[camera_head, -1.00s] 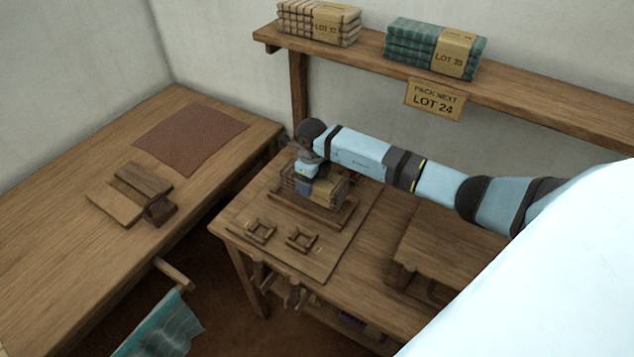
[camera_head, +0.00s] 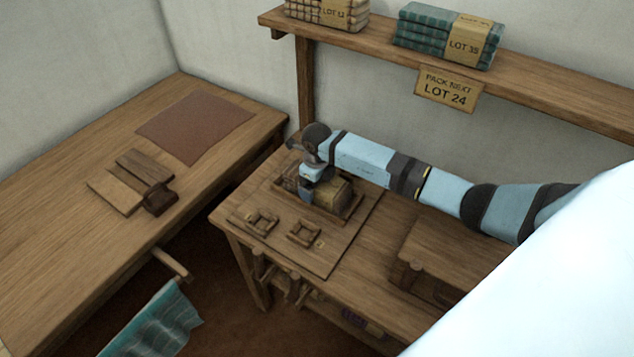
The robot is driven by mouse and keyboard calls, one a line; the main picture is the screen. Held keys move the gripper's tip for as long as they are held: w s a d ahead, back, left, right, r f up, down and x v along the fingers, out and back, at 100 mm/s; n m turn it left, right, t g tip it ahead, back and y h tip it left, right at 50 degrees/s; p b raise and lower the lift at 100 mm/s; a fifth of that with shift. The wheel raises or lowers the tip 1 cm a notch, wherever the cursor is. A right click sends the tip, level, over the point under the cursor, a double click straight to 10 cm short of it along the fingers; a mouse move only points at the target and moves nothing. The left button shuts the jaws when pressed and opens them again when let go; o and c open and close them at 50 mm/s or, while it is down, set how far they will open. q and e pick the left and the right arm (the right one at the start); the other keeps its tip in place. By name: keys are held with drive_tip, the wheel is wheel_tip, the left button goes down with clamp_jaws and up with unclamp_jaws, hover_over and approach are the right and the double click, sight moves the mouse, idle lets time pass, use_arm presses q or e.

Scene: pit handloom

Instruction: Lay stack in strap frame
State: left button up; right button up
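The cloth stack (camera_head: 333,194), with a tan paper band, sits low within the wooden strap frame (camera_head: 347,215) on the small table's board. Whether its underside touches the frame floor is hidden. My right gripper (camera_head: 312,192) points down over the left part of the stack and looks shut on it. The fingertips are partly hidden by the wrist and the stack. My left gripper is not in view.
A shelf (camera_head: 560,88) behind carries banded stacks and a LOT 24 sign (camera_head: 446,91). A raised wooden block (camera_head: 452,250) stands right. The left bench (camera_head: 60,235) holds a brown mat (camera_head: 195,127) and wooden pieces.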

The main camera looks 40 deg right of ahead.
drive_tip(key=shift+r, duration=0.25)
wheel_tip(320, 180, up, 12)
idle(0.3)
drive_tip(key=shift+f, duration=0.1)
idle(0.4)
